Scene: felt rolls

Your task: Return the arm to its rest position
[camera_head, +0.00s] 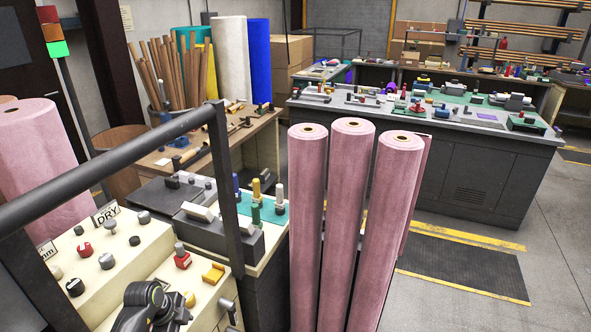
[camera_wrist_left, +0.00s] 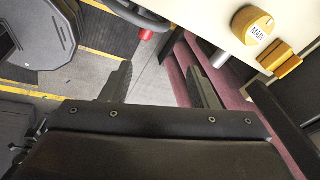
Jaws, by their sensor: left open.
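My left gripper (camera_wrist_left: 162,88) shows in the left wrist view with its two dark fingers apart and nothing between them. Beyond the fingers lie grey floor and pink felt rolls (camera_wrist_left: 181,62). A cream control panel (camera_wrist_left: 205,18) is close by at the upper right, with a yellow round knob (camera_wrist_left: 258,26) marked with lettering and a yellow switch (camera_wrist_left: 280,60). In the head view a dark arm part, apparently mine, rises at the bottom left in front of the panel (camera_head: 120,284); the fingers cannot be made out there. My right gripper is in neither view.
Tall pink rolls (camera_head: 346,220) stand just right of the panel. A dark metal rail (camera_head: 105,168) crosses above the panel. A workbench (camera_head: 480,150) with many small items stands behind. Open floor (camera_head: 555,235) lies at the right, with a dark mat (camera_head: 465,268).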

